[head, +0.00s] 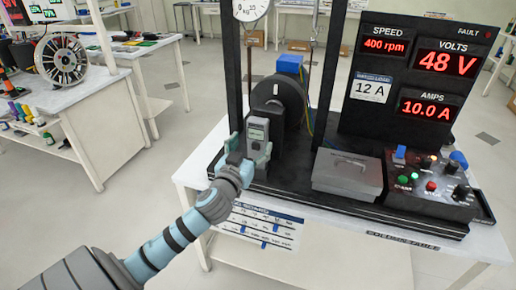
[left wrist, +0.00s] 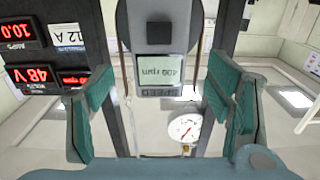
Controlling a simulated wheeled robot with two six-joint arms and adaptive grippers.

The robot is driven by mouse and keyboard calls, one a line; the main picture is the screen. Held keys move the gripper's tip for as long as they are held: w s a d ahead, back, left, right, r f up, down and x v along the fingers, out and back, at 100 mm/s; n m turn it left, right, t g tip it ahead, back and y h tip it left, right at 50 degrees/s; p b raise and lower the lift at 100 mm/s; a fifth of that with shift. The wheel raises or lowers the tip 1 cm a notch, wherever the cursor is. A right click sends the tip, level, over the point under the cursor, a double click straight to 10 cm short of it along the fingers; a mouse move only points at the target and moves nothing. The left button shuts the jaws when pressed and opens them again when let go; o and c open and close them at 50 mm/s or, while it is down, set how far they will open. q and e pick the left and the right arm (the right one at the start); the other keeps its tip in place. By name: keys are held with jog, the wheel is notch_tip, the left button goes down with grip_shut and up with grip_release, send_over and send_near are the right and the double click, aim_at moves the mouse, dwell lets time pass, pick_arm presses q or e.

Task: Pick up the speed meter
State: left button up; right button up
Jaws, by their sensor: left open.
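The speed meter (head: 258,126) is a grey handheld device with a small screen, upright in front of the dark wheel on the rig. In the left wrist view the speed meter (left wrist: 163,75) appears upside down, its screen reading 400 rpm. My left gripper (head: 248,154) is at the meter's lower part in the head view. In the left wrist view its two green fingers (left wrist: 160,105) stand apart, one on each side of the meter, with visible gaps. What supports the meter from behind is hidden. My right gripper is not in view.
The black rig frame (head: 233,70) rises beside the meter, with the wheel (head: 279,100) behind it. A grey box (head: 348,174), a control box (head: 432,190) and a display panel (head: 416,75) stand to the right. A round dial (head: 250,8) hangs above.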

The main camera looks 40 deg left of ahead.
aim_at(256, 138)
pick_arm(q)
jog(key=x, duration=0.6)
jog(key=shift+f, duration=0.25)
grip_shut()
